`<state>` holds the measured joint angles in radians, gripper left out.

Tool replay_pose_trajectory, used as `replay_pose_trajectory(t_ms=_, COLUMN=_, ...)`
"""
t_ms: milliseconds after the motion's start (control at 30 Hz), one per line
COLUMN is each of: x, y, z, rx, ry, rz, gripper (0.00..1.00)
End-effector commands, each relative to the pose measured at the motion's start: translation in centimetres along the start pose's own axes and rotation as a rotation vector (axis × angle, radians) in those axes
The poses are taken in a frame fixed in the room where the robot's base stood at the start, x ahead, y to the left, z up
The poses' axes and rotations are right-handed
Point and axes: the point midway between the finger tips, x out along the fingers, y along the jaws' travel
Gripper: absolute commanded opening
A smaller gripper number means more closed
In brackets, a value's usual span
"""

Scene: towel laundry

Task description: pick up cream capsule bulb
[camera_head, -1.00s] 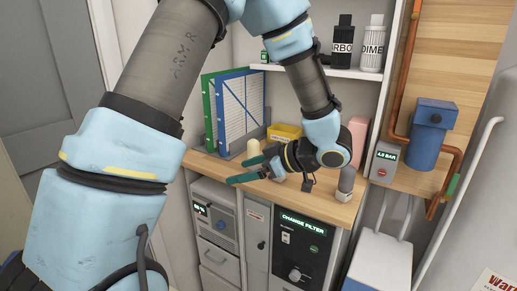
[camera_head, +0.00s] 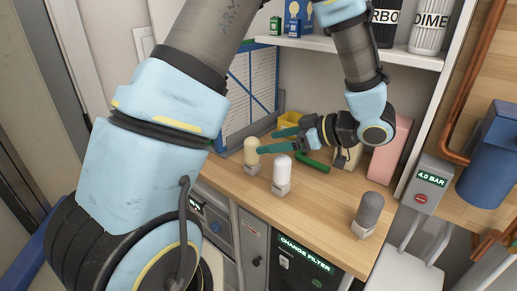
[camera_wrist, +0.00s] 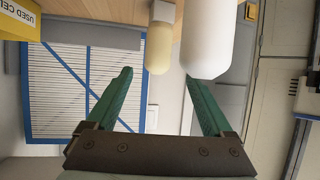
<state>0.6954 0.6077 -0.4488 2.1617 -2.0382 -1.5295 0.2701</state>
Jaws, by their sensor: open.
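The cream capsule bulb (camera_head: 251,151) stands upright in a small pale base at the left of the wooden counter. My gripper (camera_head: 268,142) is open and empty, its green fingers pointing left toward the cream bulb. A white bulb (camera_head: 283,170) stands just right of it, nearer the camera than my fingers. In the wrist view, which looks upside down, the cream bulb (camera_wrist: 158,48) appears between and beyond the fingertips of my gripper (camera_wrist: 158,77). The white bulb (camera_wrist: 207,40) is large and close there, overlapping the right finger. I cannot tell whether they touch.
A grey bulb (camera_head: 370,210) stands at the counter's front right. A green object (camera_head: 312,163) lies behind the white bulb. A blue-framed filter (camera_head: 250,90), a yellow bin (camera_head: 290,122) and a pink block (camera_head: 388,148) stand behind. The wooden counter (camera_head: 325,205) is clear in front.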

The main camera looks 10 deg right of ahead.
Motion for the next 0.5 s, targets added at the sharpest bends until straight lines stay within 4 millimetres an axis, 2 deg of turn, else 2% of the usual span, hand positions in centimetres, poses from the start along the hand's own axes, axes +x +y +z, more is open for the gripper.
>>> replay_pose_trajectory(t_ms=200, x=3.4, y=-0.1, z=-0.3, rx=0.002, ry=0.002, rz=-0.005, gripper=0.86)
replay_pose_trajectory(t_ms=500, x=5.9, y=0.1, z=-0.5, rx=0.002, ry=0.001, rz=-0.004, gripper=0.86)
